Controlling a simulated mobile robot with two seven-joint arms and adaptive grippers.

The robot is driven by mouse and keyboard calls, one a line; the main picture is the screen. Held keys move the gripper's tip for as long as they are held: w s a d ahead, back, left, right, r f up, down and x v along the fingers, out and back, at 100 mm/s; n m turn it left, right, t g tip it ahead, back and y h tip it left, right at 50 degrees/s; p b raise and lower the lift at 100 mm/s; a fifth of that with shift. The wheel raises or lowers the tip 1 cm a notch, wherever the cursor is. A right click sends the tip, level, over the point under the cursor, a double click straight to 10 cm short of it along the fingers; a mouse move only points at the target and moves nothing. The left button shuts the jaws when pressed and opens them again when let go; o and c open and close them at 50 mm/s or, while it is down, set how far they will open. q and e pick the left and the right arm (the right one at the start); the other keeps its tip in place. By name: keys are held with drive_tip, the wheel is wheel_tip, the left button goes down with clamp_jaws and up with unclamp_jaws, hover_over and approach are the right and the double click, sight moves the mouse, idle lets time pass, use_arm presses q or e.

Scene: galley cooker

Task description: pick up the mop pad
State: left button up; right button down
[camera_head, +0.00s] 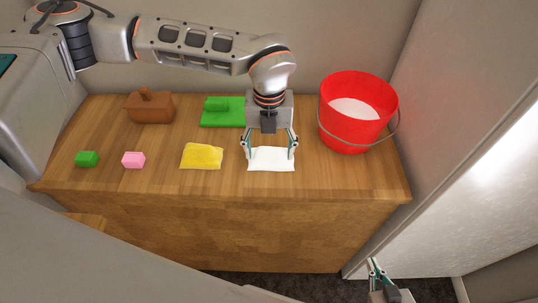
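A flat white pad, which looks like the mop pad (270,164), lies on the wooden counter near its front edge. My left gripper (269,155) is directly above it, pointing down. Its two fingers are spread wide, one at each side of the pad, with nothing gripped between them. Whether the fingertips touch the pad or counter is hard to tell. My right gripper (376,263) is low at the bottom right, in front of the counter and away from the pad. Its finger gap is too small to judge.
A yellow cloth (202,156) lies left of the pad, with pink (133,160) and green (87,159) blocks farther left. Behind are a brown handled box (150,107) and a green dustpan-like item (222,113). A red bucket (352,133) stands close right, beside the wall.

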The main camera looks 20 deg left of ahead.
sight(269, 148)
use_arm(q)
drive_tip(key=shift+s+f, duration=0.15)
drive_tip(key=shift+f, duration=0.05)
drive_tip(key=shift+c, duration=0.7)
drive_tip(key=shift+f, duration=0.15)
drive_tip(key=shift+s, duration=0.15)
drive_tip(key=shift+c, duration=0.3)
drive_tip(key=shift+r, duration=0.5)
drive_tip(key=c, duration=0.4)
drive_tip(key=r, duration=1.3)
drive_tip(key=r+b, duration=0.1)
drive_tip(key=r, duration=0.5)
drive_tip(key=shift+w+r, duration=0.15)
drive_tip(key=shift+w, duration=0.1)
